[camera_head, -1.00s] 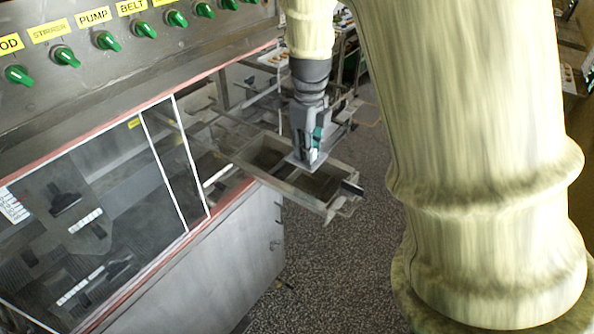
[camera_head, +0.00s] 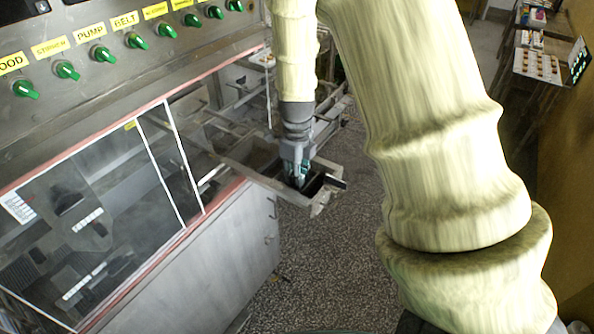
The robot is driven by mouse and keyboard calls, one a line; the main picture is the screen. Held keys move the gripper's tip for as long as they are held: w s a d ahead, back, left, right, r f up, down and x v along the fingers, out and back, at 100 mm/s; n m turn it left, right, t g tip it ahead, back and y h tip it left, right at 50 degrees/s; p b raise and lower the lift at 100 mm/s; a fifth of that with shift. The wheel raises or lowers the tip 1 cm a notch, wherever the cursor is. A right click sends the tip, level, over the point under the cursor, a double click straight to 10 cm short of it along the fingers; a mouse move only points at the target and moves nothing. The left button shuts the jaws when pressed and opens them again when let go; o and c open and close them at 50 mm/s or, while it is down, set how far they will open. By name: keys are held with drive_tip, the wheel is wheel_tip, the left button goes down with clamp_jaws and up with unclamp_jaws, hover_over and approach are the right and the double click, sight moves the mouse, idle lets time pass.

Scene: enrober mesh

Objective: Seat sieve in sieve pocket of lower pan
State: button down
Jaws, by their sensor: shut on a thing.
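I cannot tell whether the sieve lies flat or touches the pocket floor.
The machine's control panel with green knobs (camera_head: 104,54) is at upper left, above a clear-windowed cover (camera_head: 80,200). Metal rails and bars (camera_head: 232,105) lie behind the pan. Speckled floor (camera_head: 330,250) is open in front. A table with a tray of small pieces (camera_head: 537,65) stands at far right.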

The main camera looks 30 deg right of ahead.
drive_tip(key=shift+w, duration=0.2)
drive_tip(key=shift+s+r, duration=0.1)
drive_tip(key=c, duration=1.5)
unclamp_jaws()
drive_tip(key=shift+s, duration=0.1)
drive_tip(key=shift+o, duration=0.9)
drive_tip(key=shift+d, duration=0.3)
drive_tip(key=shift+a, duration=0.1)
drive_tip(key=shift+a, duration=0.1)
drive_tip(key=shift+r, duration=0.1)
